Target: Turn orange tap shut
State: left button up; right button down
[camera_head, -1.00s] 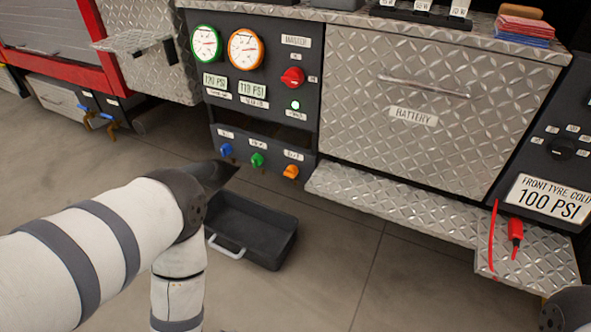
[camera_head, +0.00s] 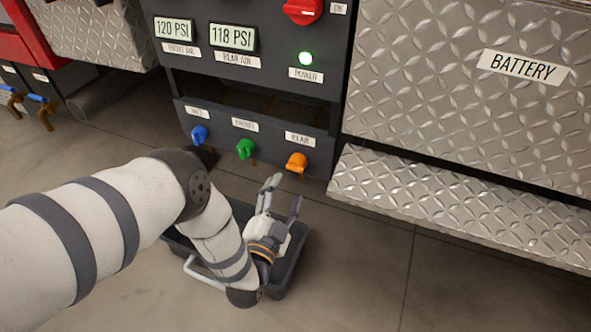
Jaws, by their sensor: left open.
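The orange tap (camera_head: 296,162) sits at the right end of a row of three taps on the dark lower panel, under the label "REAR". A green tap (camera_head: 245,148) and a blue tap (camera_head: 199,135) are to its left. My left gripper (camera_head: 284,193) is open and empty, with its two fingers pointing up toward the panel. It is a little below and in front of the orange tap, apart from it in the picture. My right gripper is not in view.
A black tray (camera_head: 286,277) with a light handle lies on the floor beneath my left arm. A diamond-plate step (camera_head: 450,205) juts out at the right. A red master knob (camera_head: 303,10) and a lit green power light (camera_head: 305,58) are above. Floor at lower right is clear.

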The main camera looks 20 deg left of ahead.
aim_at(295, 171)
pick_arm(q)
jog(key=w+b, duration=0.1)
jog(key=w, duration=0.3)
jog(key=w+b, duration=0.2)
jog(key=w, duration=0.2)
jog(key=shift+w+a+f, duration=0.15)
jog(key=shift+w+a, duration=0.05)
jog(key=c, duration=1.1)
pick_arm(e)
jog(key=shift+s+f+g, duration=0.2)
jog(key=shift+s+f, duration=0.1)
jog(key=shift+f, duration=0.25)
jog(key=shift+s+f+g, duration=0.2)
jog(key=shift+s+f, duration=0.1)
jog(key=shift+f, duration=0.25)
